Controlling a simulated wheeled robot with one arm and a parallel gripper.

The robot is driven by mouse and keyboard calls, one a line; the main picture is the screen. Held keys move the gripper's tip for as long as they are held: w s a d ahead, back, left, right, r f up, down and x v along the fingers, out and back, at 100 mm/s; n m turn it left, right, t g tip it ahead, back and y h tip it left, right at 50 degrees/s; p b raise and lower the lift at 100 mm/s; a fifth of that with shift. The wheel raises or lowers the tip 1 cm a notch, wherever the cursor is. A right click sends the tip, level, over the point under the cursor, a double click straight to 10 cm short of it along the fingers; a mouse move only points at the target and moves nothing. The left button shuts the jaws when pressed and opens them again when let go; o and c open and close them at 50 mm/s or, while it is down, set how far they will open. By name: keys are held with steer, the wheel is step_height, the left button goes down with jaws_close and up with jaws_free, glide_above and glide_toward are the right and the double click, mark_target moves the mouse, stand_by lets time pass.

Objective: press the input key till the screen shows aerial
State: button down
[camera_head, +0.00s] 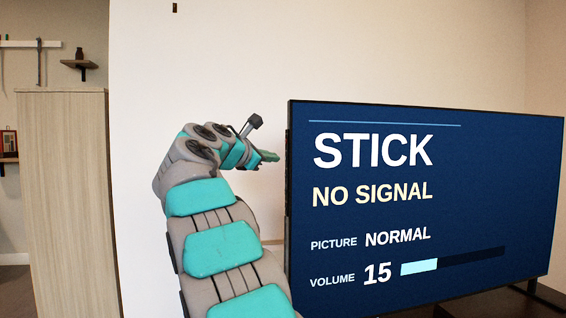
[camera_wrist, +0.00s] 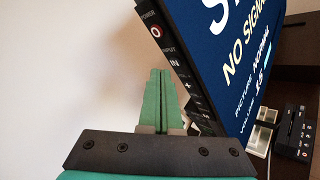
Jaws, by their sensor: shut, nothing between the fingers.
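The television screen (camera_head: 420,200) reads STICK, NO SIGNAL, picture NORMAL and volume 15. It does not read aerial. The wrist view shows the screen tilted (camera_wrist: 245,50). A dark strip of keys runs down the television's side edge there. The power key (camera_wrist: 156,32) has a red ring, and the input key (camera_wrist: 174,63), marked IN, sits below it under the label INPUT. My gripper (camera_wrist: 160,73) is shut and empty, its green fingertips just left of the key strip. A small gap seems to separate them from the input key. In the head view my gripper (camera_head: 268,156) is beside the television's left edge.
More keys follow below the input key on the same strip. A wooden cabinet (camera_head: 65,200) stands at far left.

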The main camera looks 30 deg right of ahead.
stand_by(0.4)
steer(key=shift+s+d+p, duration=0.1)
steer(key=shift+d+p, duration=0.25)
steer(key=shift+s+d, duration=0.15)
steer(key=shift+d, duration=0.2)
stand_by(0.6)
steer(key=shift+a+r+p, duration=0.1)
steer(key=shift+a+p, duration=0.1)
steer(key=shift+p, duration=0.25)
steer(key=shift+w+a+p, duration=0.2)
steer(key=shift+a+p, duration=0.1)
steer(key=shift+a, duration=0.25)
